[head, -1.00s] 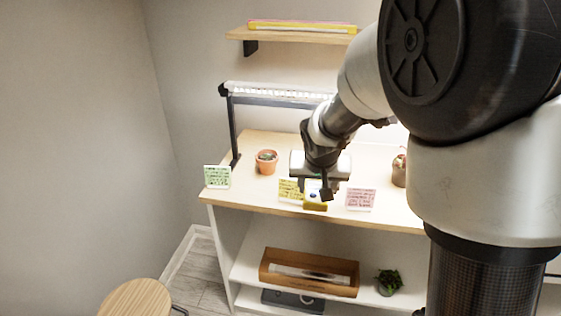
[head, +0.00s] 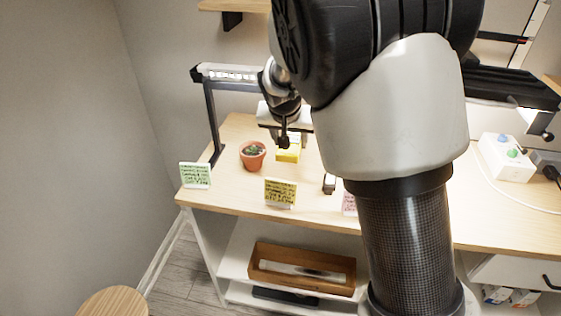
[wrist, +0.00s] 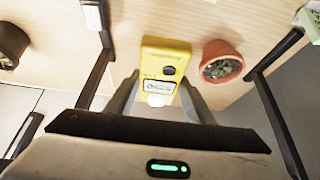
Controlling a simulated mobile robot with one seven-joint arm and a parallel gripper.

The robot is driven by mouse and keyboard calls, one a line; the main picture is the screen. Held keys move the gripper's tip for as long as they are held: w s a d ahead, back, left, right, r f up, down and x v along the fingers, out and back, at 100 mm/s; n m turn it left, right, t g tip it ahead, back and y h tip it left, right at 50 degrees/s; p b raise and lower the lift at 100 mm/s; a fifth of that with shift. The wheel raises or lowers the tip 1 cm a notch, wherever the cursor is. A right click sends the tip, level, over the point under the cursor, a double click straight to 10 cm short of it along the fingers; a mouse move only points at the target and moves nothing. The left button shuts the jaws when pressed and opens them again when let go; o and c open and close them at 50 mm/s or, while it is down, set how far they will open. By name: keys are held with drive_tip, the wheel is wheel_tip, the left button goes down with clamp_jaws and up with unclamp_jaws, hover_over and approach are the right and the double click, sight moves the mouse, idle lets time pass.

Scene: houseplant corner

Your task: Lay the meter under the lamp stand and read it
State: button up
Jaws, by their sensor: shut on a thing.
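My gripper (wrist: 158,95) is shut on the yellow meter (wrist: 167,58), with a grey finger on each side. The meter has a dark round knob and a small pale screen; its reading is too small to make out. In the head view the meter (head: 288,153) is right of the terracotta pot, behind the yellow card. I cannot tell whether it touches the tabletop. The black lamp stand (head: 212,125) has its left post beyond the pot and its light bar at the back. Its legs flank the meter in the wrist view (wrist: 270,100). My arm hides part of the stand.
The terracotta pot (head: 252,156) stands close left of the meter. A green card (head: 195,175), yellow card (head: 280,193) and partly hidden pink card (head: 349,204) line the front of the wooden tabletop (head: 232,197). A dark pot (wrist: 10,45) stands farther off. A white switch box (head: 505,158) is at right.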

wheel_tip(320, 180, down, 8)
drive_tip(key=shift+s+f+b, duration=0.1)
drive_tip(key=shift+f+b, duration=0.05)
drive_tip(key=shift+b, duration=0.7)
drive_tip(key=shift+f, duration=0.1)
drive_tip(key=o, duration=1.3)
drive_tip(key=shift+c, duration=0.2)
